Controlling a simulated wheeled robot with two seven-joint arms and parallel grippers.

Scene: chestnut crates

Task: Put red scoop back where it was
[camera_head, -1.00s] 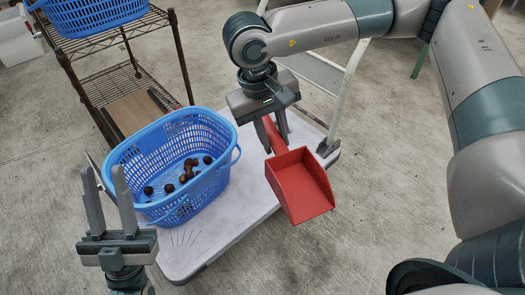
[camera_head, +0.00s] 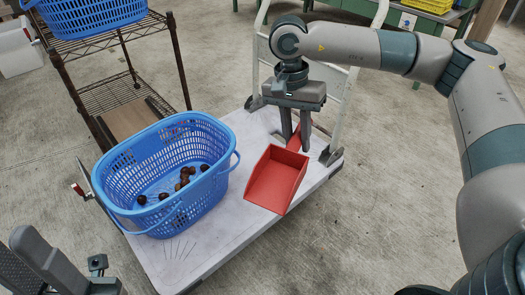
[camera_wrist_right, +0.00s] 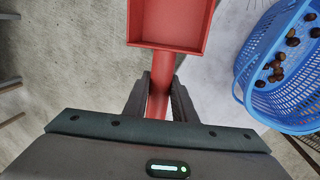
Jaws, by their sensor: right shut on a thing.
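The red scoop (camera_head: 277,180) is held by its handle in my right gripper (camera_head: 297,138), over the right part of the white cart top (camera_head: 235,222). I cannot tell whether it touches the top. In the right wrist view the right gripper (camera_wrist_right: 160,98) is shut on the handle, with the scoop's pan (camera_wrist_right: 172,22) at the top edge. The blue basket (camera_head: 165,175) with several chestnuts (camera_head: 185,175) stands on the cart, left of the scoop; it also shows in the wrist view (camera_wrist_right: 250,75). My left gripper (camera_head: 45,265) is partly cut off at the lower left.
A wire rack (camera_head: 110,85) with another blue basket (camera_head: 90,12) stands at the back left. The cart's pale handle frame (camera_head: 262,55) rises behind my right gripper. A green table with a yellow crate (camera_head: 430,5) is at the back right. The cart's front is clear.

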